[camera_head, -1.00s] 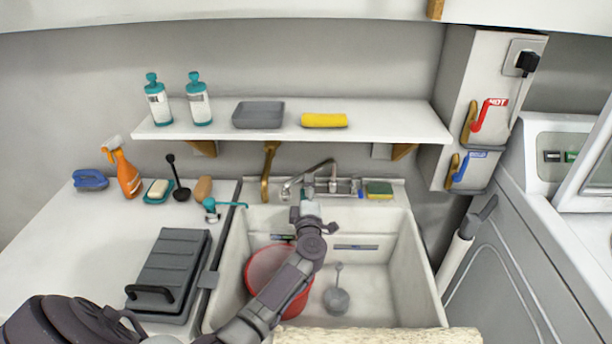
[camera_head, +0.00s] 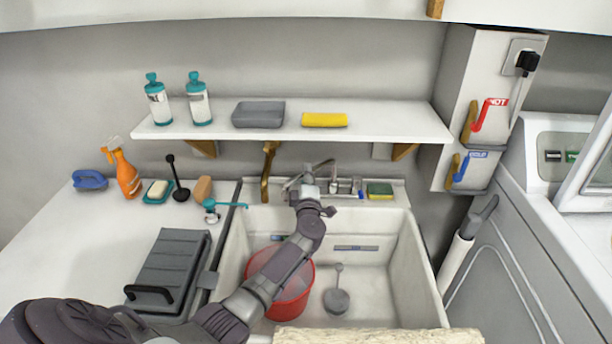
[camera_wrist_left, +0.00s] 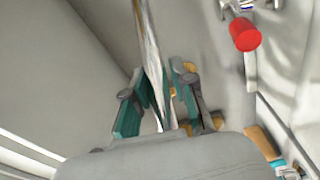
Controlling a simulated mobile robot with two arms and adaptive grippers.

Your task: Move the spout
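The spout (camera_head: 324,163) is a curved chrome pipe on the faucet at the back of the sink. It also runs as a shiny bar down the middle of the left wrist view (camera_wrist_left: 152,45). My left gripper (camera_head: 303,185) is at the spout, its fingers mostly hidden by my own arm in the head view. In the left wrist view its teal-padded fingers (camera_wrist_left: 160,92) stand apart on either side of the spout. The gripper looks open; contact with the pipe is unclear. My right gripper is not in view.
The white sink (camera_head: 408,262) holds a red bucket (camera_head: 293,297) and a grey ladle-like tool (camera_head: 336,299). A sponge (camera_head: 379,189) lies right of the faucet. A shelf (camera_head: 390,122) hangs above. A red tap knob (camera_wrist_left: 244,34) is beside the spout.

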